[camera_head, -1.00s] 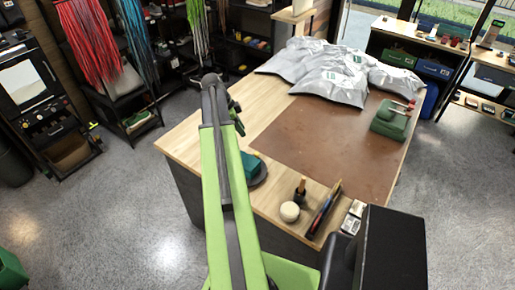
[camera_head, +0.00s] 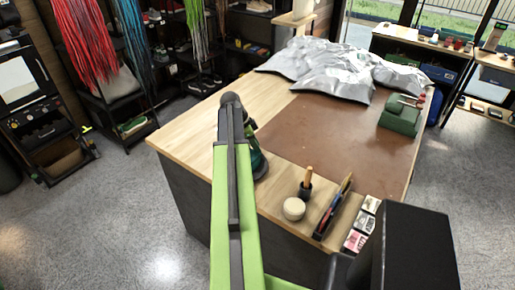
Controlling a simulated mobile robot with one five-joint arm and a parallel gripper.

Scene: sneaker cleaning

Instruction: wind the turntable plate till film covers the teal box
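The teal box (camera_head: 256,157) stands on the dark round turntable plate (camera_head: 263,173) at the near left part of the worktable. My green and black arm (camera_head: 230,200) reaches forward across the picture and covers the left side of both. The end of my arm, with part of my gripper (camera_head: 250,127), shows just above the teal box. The fingers are not clear, so I cannot tell whether they are open or whether they touch the box. I cannot make out any film on the box.
On the worktable (camera_head: 190,133) are a brown mat (camera_head: 330,140), silver bags (camera_head: 335,75) and a green case (camera_head: 400,115). A round pale pot (camera_head: 293,208), a brush in a holder (camera_head: 306,188), a tool tray (camera_head: 333,210) and small cartons (camera_head: 358,232) line the near edge.

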